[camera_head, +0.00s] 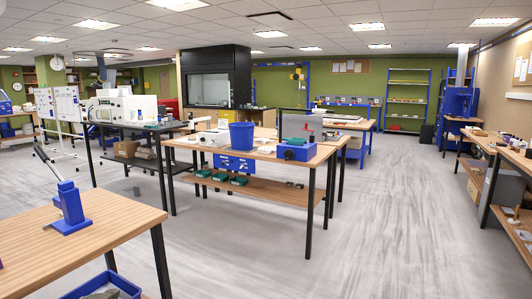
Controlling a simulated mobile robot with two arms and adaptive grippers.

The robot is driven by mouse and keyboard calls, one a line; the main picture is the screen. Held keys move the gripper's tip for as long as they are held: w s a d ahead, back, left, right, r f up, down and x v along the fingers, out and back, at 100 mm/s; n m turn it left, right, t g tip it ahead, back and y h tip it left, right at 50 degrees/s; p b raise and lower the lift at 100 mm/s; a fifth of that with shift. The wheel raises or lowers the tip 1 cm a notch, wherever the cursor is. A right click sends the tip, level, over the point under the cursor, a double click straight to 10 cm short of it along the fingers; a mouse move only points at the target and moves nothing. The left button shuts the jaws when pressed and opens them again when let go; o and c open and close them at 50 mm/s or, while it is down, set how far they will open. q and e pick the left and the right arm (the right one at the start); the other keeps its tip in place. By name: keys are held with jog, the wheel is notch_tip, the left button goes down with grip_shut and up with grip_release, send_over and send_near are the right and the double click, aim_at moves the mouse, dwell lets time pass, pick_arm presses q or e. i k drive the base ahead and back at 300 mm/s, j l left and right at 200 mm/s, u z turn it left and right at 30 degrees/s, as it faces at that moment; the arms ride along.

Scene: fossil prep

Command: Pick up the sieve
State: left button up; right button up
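I cannot pick out the sieve in the head view. Small items on the far tables and on the right-hand bench are too small to identify. Neither of my grippers shows in this view, so their state is not visible.
A wooden table (110,232) with a blue lever press (70,205) is at front left. A cluttered bench stands right. Grey floor (400,220) between them is clear.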

aim_at(268, 151)
jog(key=i, duration=3.5)
jog(key=i+u, duration=0.15)
jog(key=i, duration=0.9)
jog(key=i+l+u, duration=0.15)
jog(key=i, duration=0.85)
